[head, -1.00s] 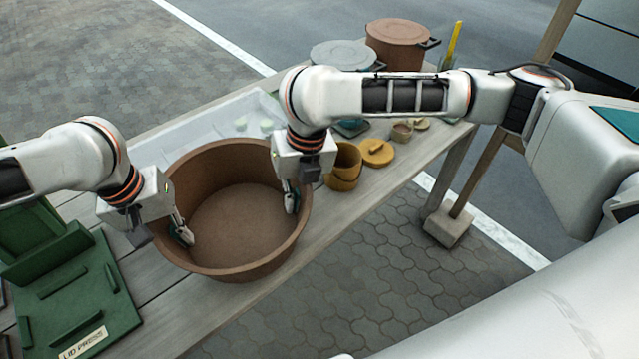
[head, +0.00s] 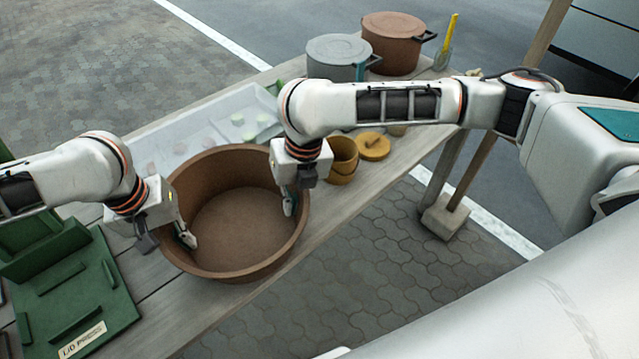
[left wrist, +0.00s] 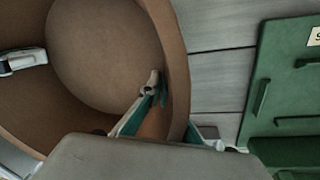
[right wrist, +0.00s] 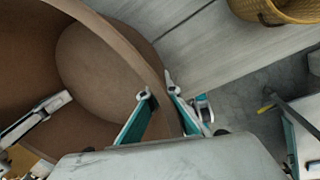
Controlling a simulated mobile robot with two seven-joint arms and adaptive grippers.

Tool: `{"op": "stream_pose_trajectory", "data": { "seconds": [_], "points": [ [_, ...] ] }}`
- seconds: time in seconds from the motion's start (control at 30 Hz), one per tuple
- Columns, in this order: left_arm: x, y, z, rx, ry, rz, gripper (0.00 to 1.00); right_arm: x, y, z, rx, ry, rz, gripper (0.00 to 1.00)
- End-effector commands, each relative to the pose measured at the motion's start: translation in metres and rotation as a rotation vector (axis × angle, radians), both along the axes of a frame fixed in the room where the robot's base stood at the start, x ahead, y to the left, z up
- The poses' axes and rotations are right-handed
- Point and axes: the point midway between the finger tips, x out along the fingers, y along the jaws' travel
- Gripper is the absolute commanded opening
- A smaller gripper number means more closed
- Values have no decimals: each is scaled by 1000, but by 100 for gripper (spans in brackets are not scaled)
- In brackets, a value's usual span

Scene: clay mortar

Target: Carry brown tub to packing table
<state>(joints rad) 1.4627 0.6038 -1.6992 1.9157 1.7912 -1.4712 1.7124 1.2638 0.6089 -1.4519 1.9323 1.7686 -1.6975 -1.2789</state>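The brown tub (head: 235,225) is a wide, open, empty round tub, upright over the wooden table (head: 190,315). I cannot tell whether its base touches the planks. My left gripper (head: 178,232) straddles its left rim, one finger inside and one outside; the tub wall also shows in the left wrist view (left wrist: 172,40). My right gripper (head: 292,200) straddles the right rim the same way, with the wall (right wrist: 125,45) between its fingers in the right wrist view. Both look shut on the wall. The outer fingers are hidden in the head view.
A green lid press (head: 70,290) stands left of the tub. A pale tray (head: 205,125) with several small discs lies behind it. Yellow pots (head: 343,160) and a yellow lid (head: 372,146) sit close on the right. A grey pot (head: 338,48) and brown pot (head: 392,25) stand farther back.

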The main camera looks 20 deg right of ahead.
Motion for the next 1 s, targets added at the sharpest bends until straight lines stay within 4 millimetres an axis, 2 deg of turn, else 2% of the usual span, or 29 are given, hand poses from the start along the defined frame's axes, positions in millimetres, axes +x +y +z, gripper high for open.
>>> {"op": "stream_pose_trajectory", "data": {
  "seconds": [0.2,0.27,0.3,0.83,1.0],
  "points": [
    [1,3,-13,7,-1,2,0,1,-3,-13,-7,1,-2,0],
    [1,3,-12,7,-2,3,18,1,-3,-12,-7,0,-3,18],
    [1,3,-12,6,-2,3,21,1,-3,-12,-6,-1,-1,21],
    [0,1,-9,1,-1,0,21,0,0,-11,-1,0,0,21],
    [1,3,7,1,-4,0,21,0,0,-11,0,0,0,21]
  ]
}}
